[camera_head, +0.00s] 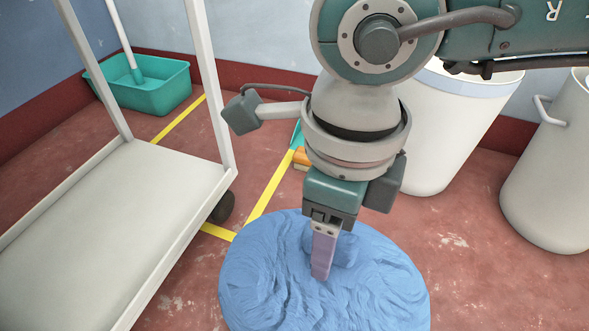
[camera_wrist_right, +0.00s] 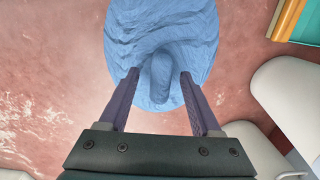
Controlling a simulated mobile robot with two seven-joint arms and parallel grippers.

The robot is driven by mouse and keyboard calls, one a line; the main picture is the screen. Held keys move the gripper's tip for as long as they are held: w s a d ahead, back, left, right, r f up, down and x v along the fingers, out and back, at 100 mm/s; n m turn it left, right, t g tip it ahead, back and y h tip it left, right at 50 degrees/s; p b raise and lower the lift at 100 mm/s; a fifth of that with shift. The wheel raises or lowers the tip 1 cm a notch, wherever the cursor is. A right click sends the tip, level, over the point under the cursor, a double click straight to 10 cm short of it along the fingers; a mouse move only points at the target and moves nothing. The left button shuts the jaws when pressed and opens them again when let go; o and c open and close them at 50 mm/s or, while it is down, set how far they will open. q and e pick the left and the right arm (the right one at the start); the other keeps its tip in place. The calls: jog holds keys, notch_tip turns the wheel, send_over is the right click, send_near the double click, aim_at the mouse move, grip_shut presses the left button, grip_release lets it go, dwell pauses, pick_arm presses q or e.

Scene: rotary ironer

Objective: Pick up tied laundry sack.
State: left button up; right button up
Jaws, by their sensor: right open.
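The tied laundry sack (camera_head: 385,290) is a large blue, creased bundle on the red floor, at the bottom centre of the head view. Its raised knot shows in the right wrist view (camera_wrist_right: 161,75), where the sack fills the top centre. My right gripper (camera_head: 321,275) points down over the sack. In the right wrist view its two purple fingers (camera_wrist_right: 157,78) are apart, one on each side of the knot. I cannot tell whether they touch the cloth. My left gripper is not in view.
A white trolley (camera_head: 110,200) stands on the left, close to the sack. A green tub (camera_head: 155,90) with a pole is behind it. A white bin (camera_head: 440,130) and a grey-white container (camera_head: 555,180) stand at the right. Yellow tape (camera_head: 265,200) marks the floor.

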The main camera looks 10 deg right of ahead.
grip_shut()
dwell(0.3)
dwell(0.8)
jog(key=shift+w+r, duration=0.1)
jog(key=shift+r, duration=0.05)
